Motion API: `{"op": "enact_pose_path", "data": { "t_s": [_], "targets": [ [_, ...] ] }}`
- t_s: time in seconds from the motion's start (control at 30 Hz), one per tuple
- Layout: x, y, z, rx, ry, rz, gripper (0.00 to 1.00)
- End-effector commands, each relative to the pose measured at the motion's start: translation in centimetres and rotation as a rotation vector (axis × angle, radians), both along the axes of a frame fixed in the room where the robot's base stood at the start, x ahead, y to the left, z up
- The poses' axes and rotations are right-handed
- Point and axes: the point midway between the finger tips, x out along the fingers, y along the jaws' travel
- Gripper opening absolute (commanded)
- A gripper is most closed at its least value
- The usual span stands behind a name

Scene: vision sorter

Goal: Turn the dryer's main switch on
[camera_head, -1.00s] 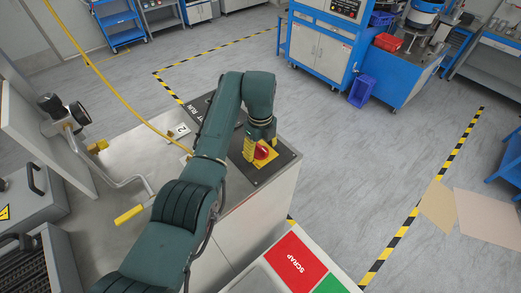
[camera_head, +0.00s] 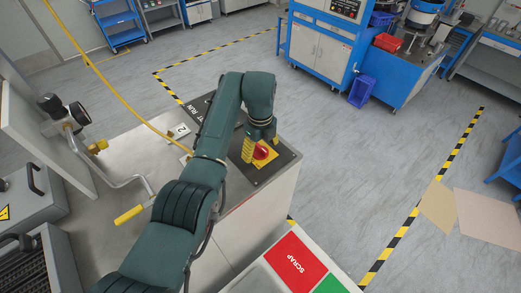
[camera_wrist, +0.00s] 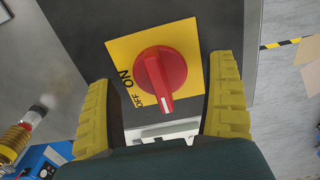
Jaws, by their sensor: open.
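The dryer's main switch is a red rotary knob (camera_wrist: 163,75) on a yellow plate (camera_wrist: 195,42), set in a dark panel. In the wrist view the plate carries the labels ON and OFF. The knob's grip bar, with a white mark at its end, points down in the picture, beside OFF and away from ON. My gripper (camera_wrist: 160,70) is open, one yellow finger on each side of the knob, with visible gaps. In the head view the knob (camera_head: 261,152) shows under my gripper (camera_head: 260,147), partly covered by it.
A yellow hose (camera_head: 113,88) runs across the cabinet top to near the switch. A pipe with a yellow lever handle (camera_head: 129,215) lies left of my arm. A red SCRAP area (camera_head: 296,262) is at the front. Grey floor to the right is mostly clear.

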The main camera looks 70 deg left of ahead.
Motion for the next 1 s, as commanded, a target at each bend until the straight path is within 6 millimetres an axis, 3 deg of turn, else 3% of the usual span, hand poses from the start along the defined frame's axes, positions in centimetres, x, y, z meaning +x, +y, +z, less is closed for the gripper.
{"op": "enact_pose_path", "data": {
  "t_s": [0.23, 1.0],
  "targets": [
    [0.0, 0.1, 0.6, 0.002, -0.001, 0.0, 0.87],
    [0.0, 0.1, 7.3, 0.002, -0.002, 0.0, 0.87]
  ]
}}
